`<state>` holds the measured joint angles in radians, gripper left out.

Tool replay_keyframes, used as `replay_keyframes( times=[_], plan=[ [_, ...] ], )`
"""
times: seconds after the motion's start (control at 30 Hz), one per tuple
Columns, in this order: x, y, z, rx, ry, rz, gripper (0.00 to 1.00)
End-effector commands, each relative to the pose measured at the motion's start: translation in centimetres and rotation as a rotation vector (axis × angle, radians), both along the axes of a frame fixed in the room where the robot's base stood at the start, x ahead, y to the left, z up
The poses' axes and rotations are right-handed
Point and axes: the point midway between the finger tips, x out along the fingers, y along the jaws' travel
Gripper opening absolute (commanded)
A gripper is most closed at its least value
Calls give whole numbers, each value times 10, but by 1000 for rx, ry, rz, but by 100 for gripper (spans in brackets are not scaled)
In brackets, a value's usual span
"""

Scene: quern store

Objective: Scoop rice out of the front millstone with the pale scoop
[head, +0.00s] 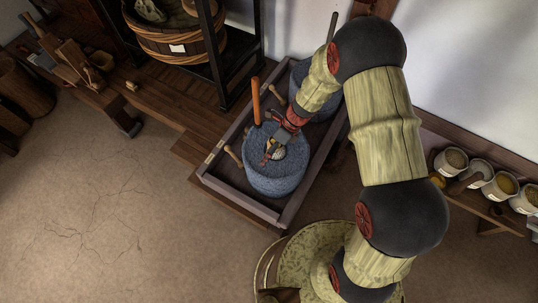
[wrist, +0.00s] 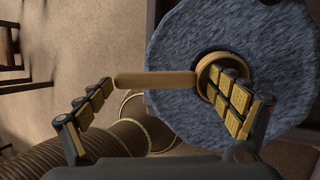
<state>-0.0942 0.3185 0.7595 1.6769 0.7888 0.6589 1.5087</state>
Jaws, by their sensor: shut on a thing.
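The front millstone (head: 272,182) is a blue-grey round stone in a wooden trough, and its top also shows in the wrist view (wrist: 190,45). My gripper (head: 270,150) is low over its top. In the wrist view, the pale scoop (wrist: 155,78) lies lengthwise between the widely spaced fingers of my gripper (wrist: 165,92). Its handle end is by the left finger and its round bowl is at the right finger, over the stone. My gripper is shut on the scoop. The right finger covers much of the bowl, so I cannot tell whether rice is in it.
The wooden trough (head: 218,190) has raised walls around the stone. An orange upright handle (head: 256,100) stands at the front stone's back left. A second millstone (head: 297,76) is behind, partly hidden by my arm. A dark rack (head: 237,50) stands behind left; several pots (head: 478,172) stand right.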

Motion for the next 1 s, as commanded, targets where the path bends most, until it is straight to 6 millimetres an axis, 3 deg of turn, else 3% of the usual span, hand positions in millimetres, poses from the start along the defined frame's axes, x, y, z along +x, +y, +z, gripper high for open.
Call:
replay_keyframes(
  times=[0.5, 1.0],
  plan=[
    [2, -4, -10, 173, 39, -3, 48],
    [1, -3, -47, 168, 38, 0, 48]
  ],
)
